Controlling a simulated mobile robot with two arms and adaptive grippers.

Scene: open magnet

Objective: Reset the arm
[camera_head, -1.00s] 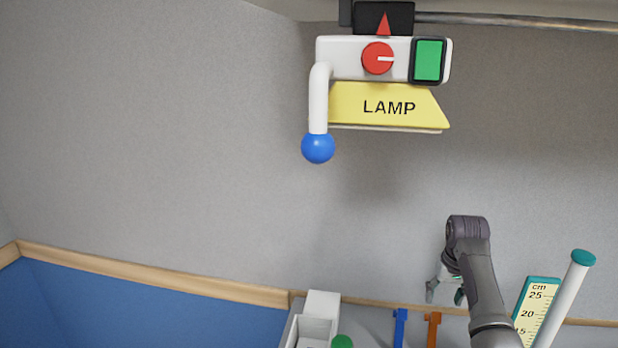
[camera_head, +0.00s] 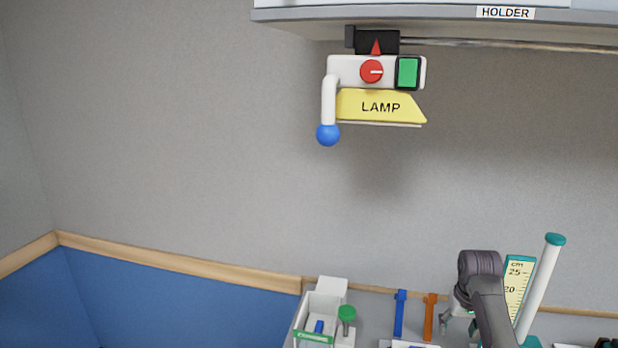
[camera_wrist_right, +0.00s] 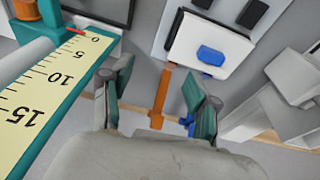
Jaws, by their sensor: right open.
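My right gripper (camera_head: 457,318) hangs at the lower right in the head view, beside the ruler stand and in front of the wall. In the right wrist view my right gripper (camera_wrist_right: 155,105) shows its two green-grey fingers spread apart, with nothing between them. An orange hanging tool (camera_wrist_right: 160,97) and a blue one show behind the fingers. My left gripper is in neither view.
A yellow LAMP unit (camera_head: 381,107) with a blue ball lever (camera_head: 327,135) hangs from a rail under a HOLDER shelf. A cm ruler (camera_head: 516,285) and white tube (camera_head: 541,285) stand close to the right arm.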

